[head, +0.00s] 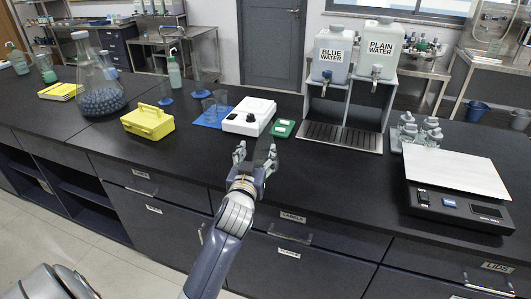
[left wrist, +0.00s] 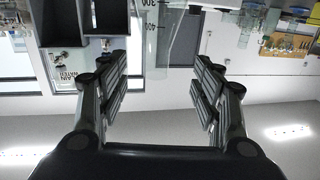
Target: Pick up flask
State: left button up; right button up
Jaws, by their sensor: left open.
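My left gripper (head: 256,150) is open above the front part of the dark counter, with its fingers pointing away from me. In the left wrist view, which is upside down, its fingers (left wrist: 160,85) are spread apart. A clear glass vessel with graduation marks (left wrist: 178,35) shows at the top of that view, between and beyond the fingertips, not clasped. I cannot make out this vessel clearly in the head view. A large conical glass flask holding dark blue beads (head: 100,88) stands at the far left of the counter. My right gripper is not in view.
Two water dispensers (head: 352,62) and a balance (head: 458,178) stand to the right. The counter's front middle looks clear.

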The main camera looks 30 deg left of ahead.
aim_at(264, 133)
pick_arm(q)
jog(key=x, duration=0.3)
jog(key=r+p+x, duration=0.1)
jog(key=x, duration=0.2)
jog(key=shift+r, duration=0.1)
jog(key=shift+w+a+r, duration=0.15)
jog(key=shift+w, duration=0.25)
jog(key=shift+p+x, duration=0.7)
jog(key=shift+x, duration=1.55)
jog(key=c, duration=1.2)
grip_shut()
jog(key=shift+r, duration=0.1)
